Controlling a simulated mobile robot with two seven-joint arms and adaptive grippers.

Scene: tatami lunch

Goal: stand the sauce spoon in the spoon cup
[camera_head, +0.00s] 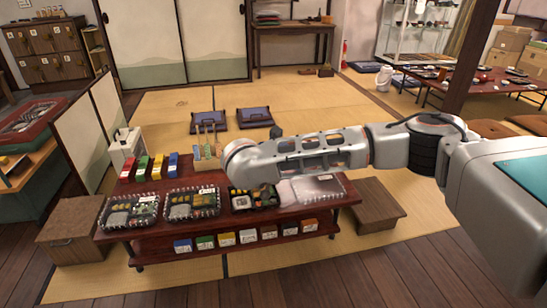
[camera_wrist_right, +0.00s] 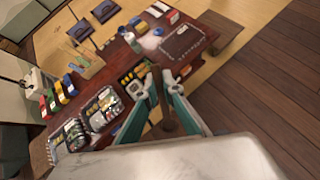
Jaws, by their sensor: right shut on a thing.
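In the right wrist view my right gripper (camera_wrist_right: 157,84) is shut on a narrow brown thing (camera_wrist_right: 167,122). It looks like the wooden sauce spoon, but its ends are not clear. In the head view my right arm reaches in from the right over the low table, and its fingers are hidden. A light wooden holder (camera_head: 206,163) with several upright utensils stands at the table's back edge, left of my wrist. It also shows in the right wrist view (camera_wrist_right: 91,70), up and left of my fingers. I cannot tell whether it is the spoon cup. My left gripper is not in view.
The dark red low table (camera_head: 155,225) carries several bento trays, such as one at front left (camera_head: 192,204). Red, yellow and blue boxes (camera_head: 158,166) stand at the back left. A clear-lidded tray (camera_head: 318,189) lies at right. A wooden stool (camera_head: 378,203) stands beside the table.

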